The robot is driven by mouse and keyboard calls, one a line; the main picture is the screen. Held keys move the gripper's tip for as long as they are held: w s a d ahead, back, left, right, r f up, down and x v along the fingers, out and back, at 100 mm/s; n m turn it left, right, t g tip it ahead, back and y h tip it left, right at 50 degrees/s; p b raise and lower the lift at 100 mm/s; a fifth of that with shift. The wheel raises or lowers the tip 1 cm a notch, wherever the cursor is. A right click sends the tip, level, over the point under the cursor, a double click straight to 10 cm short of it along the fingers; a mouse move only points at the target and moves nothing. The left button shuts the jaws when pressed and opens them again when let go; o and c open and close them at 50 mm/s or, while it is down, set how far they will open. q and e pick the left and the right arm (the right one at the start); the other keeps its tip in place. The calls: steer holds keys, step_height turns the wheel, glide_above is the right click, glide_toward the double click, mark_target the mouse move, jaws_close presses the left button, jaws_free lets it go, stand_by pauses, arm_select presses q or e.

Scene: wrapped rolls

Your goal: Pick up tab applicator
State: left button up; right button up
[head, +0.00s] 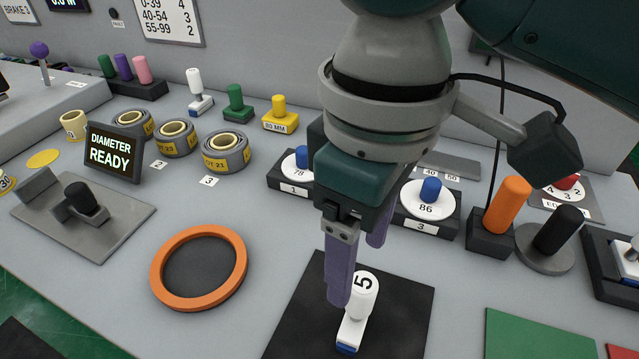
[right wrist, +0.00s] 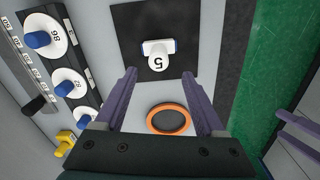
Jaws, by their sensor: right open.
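A white handle marked 5 (head: 361,297) with a blue-edged foot, which looks like the tab applicator, stands on a black mat (head: 405,330) in the head view. It also shows in the right wrist view (right wrist: 158,60). My right gripper (head: 358,274) is open, its purple fingers pointing down just above the handle; one finger partly covers it. In the right wrist view the fingertips (right wrist: 160,72) are apart, with the round handle top between them in the picture. My left gripper (right wrist: 279,124) shows only at that view's right edge, its two fingers apart and empty.
An orange ring (head: 199,267) lies left of the mat. Numbered dials with blue knobs (head: 431,190) stand behind it. An orange post (head: 507,204) and black post (head: 558,229) stand to the right. A green pad (head: 535,335) lies at front right; bare table surrounds the mat.

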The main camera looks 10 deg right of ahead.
mark_target(355, 284)
step_height(355, 284, down, 4)
steer(key=shift+s+r, duration=0.1)
steer(key=shift+r, duration=0.15)
steer(key=f, duration=0.1)
steer(key=f+b, duration=0.1)
steer(key=f, duration=0.3)
steer(key=shift+d+f, duration=0.15)
steer(key=shift+d, duration=0.2)
jaws_close()
